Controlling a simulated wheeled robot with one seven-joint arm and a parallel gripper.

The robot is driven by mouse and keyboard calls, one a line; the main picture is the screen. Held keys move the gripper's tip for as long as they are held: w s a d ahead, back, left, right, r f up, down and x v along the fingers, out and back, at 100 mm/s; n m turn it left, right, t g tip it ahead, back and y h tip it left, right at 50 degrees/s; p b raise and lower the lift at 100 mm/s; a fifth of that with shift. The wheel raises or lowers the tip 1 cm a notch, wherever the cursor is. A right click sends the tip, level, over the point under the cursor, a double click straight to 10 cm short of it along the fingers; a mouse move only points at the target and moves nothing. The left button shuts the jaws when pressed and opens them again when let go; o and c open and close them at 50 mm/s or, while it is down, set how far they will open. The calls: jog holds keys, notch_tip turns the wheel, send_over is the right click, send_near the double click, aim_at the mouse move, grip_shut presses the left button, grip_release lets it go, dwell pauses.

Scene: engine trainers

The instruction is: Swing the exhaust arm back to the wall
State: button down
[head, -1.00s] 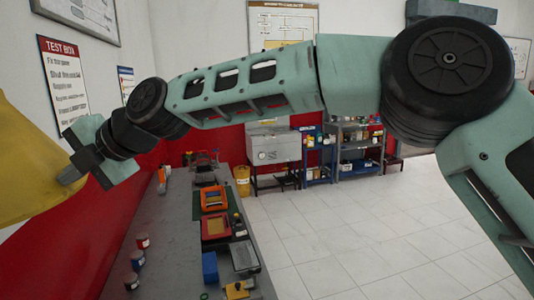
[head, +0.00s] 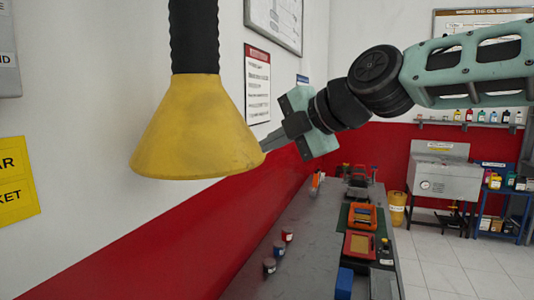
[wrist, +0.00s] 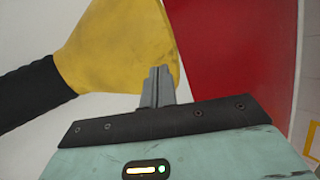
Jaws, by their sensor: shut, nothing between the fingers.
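The exhaust arm shows as a yellow hood (head: 195,130) hanging from a black ribbed hose (head: 194,38) at the left in the head view. The white wall is behind it; I cannot tell how wide the gap is. My gripper (head: 268,146) is shut and empty, its fingertips at the hood's lower right rim. In the wrist view the fingers (wrist: 158,75) overlap the edge of the yellow hood (wrist: 115,45), and the black hose (wrist: 30,95) runs off to the left. They look touching or very close to the hood; I cannot tell which.
A grey workbench (head: 310,255) runs along the red-and-white wall below, with small cans (head: 278,249), an orange tray (head: 362,216) and a blue box (head: 344,283) on it. A sink (head: 440,170) stands at the back right. Tiled floor (head: 450,265) is clear on the right.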

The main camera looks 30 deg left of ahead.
jog(key=w+b+v, duration=0.1)
jog(key=b+v, duration=0.4)
jog(key=v, duration=0.4)
jog(key=s+d+f+m+h+b, duration=0.1)
jog(key=s+d+f+m+h, duration=0.15)
jog(key=f, duration=0.45)
jog(key=s+d+f+m+h+b, duration=0.15)
jog(key=s+f+m, duration=0.25)
jog(key=f, duration=0.4)
jog(key=s+d+f+m+h, duration=0.2)
jog(key=s+d+f+m, duration=0.1)
jog(key=f, duration=0.4)
jog(key=s+d+f+m+h+b, duration=0.1)
jog(key=s+d+f+m+h, duration=0.1)
jog(key=d+f+m, duration=0.3)
jog(key=s+d+f+m+g+h+b, duration=0.1)
jog(key=s+d+f+m, duration=0.4)
jog(key=d+f, duration=0.3)
jog(key=s+d+f+m+h+b, duration=0.1)
jog(key=s+d+f+m, duration=0.3)
jog(key=d, duration=0.8)
notch_tip(320, 180, down, 3)
jog(key=m+h, duration=0.1)
jog(key=m, duration=0.2)
jog(key=shift+d+r+h+b, duration=0.2)
jog(key=shift+d+h+b, duration=0.1)
jog(key=shift+d+b, duration=0.1)
jog(key=shift+s, duration=0.1)
